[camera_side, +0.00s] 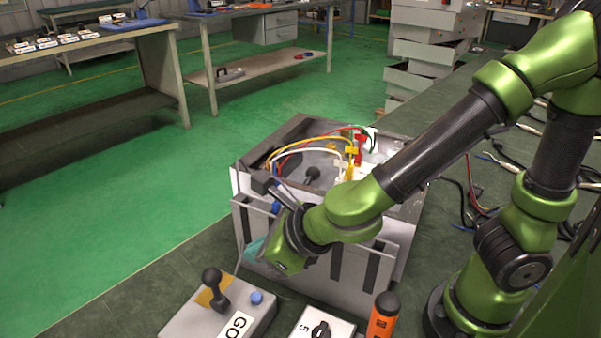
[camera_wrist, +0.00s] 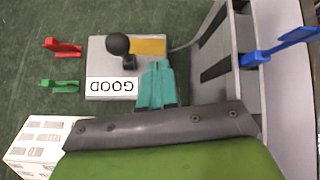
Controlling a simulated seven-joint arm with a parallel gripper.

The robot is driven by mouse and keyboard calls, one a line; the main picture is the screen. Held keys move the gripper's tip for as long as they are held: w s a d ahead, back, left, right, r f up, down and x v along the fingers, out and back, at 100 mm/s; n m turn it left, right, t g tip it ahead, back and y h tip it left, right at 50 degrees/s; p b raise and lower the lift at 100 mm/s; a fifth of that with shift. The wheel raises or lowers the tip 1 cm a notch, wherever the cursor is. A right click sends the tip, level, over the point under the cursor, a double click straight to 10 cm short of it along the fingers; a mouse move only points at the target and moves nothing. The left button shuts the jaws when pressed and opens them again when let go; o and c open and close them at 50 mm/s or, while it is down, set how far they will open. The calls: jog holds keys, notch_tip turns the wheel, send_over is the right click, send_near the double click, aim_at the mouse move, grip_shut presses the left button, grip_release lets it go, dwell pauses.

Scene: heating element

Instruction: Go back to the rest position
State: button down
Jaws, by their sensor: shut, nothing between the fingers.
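My gripper (camera_wrist: 157,85) has teal fingers that lie together with nothing between them in the wrist view. In the side view my gripper (camera_side: 256,250) is partly hidden by my green wrist, in front of the open metal box (camera_side: 246,185). The fingers point down toward the grey box marked GOOD (camera_wrist: 94,58), which carries a black knobbed lever and a yellow patch. This GOOD box also shows at the bottom of the side view (camera_side: 180,328). The wrist view does not show clearly whether the fingertips touch it.
Coloured wires (camera_side: 300,143) rise from the metal box. A white box with a dial (camera_side: 335,325) and an orange tool (camera_side: 383,316) stand at the front. A red clip (camera_wrist: 63,47), green clip (camera_wrist: 60,86) and blue clip (camera_wrist: 280,47) show in the wrist view.

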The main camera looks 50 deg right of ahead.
jog(key=d+r+m, duration=0.2)
jog(key=r+m, duration=0.1)
jog(key=m, duration=0.5)
jog(key=d+r+m, duration=0.3)
jog(key=m, duration=0.6)
jog(key=d+r+m+t, duration=0.1)
jog(key=d+r+m, duration=0.2)
jog(key=m, duration=0.6)
jog(key=shift+r+y, duration=0.3)
jog(key=shift+r, duration=0.3)
jog(key=s+d+m, duration=0.1)
jog(key=d+m, duration=0.2)
jog(key=m, duration=0.1)
jog(key=s+d+m+g+h, duration=0.1)
jog(key=d+m, duration=0.1)
jog(key=m, duration=0.1)
jog(key=s+d+m, duration=0.1)
jog(key=d+m, duration=0.2)
jog(key=m, duration=0.1)
jog(key=shift+s+d+f+m+h, duration=0.3)
jog(key=s+m, duration=0.1)
jog(key=m, duration=0.1)
jog(key=s+d+m+g, duration=0.1)
jog(key=m, duration=0.2)
jog(key=s+d+m+y, duration=0.1)
jog(key=s+m, duration=0.1)
jog(key=shift+f+g, duration=0.3)
